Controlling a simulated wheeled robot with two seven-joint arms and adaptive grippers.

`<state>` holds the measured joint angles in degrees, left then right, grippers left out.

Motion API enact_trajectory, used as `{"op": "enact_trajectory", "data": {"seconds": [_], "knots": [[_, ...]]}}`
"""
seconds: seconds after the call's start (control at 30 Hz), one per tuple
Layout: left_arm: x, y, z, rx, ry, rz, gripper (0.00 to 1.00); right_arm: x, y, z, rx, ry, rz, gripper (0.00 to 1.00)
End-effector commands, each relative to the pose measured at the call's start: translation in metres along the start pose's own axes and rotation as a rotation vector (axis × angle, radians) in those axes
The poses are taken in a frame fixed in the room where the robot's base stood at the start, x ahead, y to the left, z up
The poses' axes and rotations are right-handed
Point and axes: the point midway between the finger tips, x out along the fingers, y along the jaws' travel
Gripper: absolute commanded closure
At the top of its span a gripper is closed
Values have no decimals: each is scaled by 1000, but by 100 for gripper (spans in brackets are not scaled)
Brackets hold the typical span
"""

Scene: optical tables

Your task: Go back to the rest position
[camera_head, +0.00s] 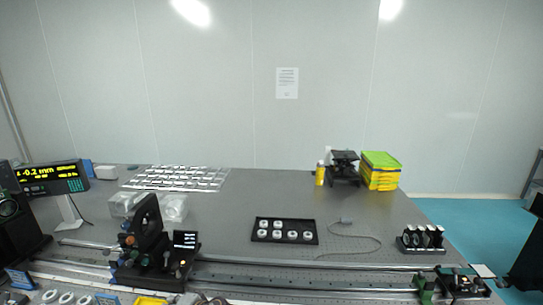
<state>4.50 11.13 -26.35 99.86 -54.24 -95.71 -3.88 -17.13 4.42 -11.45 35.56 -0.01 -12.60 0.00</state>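Neither of my grippers shows clearly in the head view. Dark shapes cut off by the left edge (14,235) and the right edge (526,255) of the picture cannot be told for certain as parts of my arms. The optical table (240,192) fills the lower half of the view. No gripper is seen over it or touching anything on it.
A black tray (284,241) with white round parts lies mid-table. A black optical mount (150,245) stands on the rail at left. A lens holder (421,240) stands at right. Yellow-green boxes (380,172) and a display (50,178) stand farther back. The table centre is mostly clear.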

Motion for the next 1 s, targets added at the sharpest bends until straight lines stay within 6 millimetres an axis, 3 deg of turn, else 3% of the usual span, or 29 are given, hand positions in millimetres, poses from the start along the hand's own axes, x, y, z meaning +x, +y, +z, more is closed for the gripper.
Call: {"op": "enact_trajectory", "data": {"seconds": [0.2, 0.5, 0.73, 1.0], "knots": [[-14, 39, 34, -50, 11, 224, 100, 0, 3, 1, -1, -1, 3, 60], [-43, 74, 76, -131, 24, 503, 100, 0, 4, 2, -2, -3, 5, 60], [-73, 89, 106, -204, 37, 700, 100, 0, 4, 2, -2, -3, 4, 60], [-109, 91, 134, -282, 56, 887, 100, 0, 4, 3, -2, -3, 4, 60]]}}
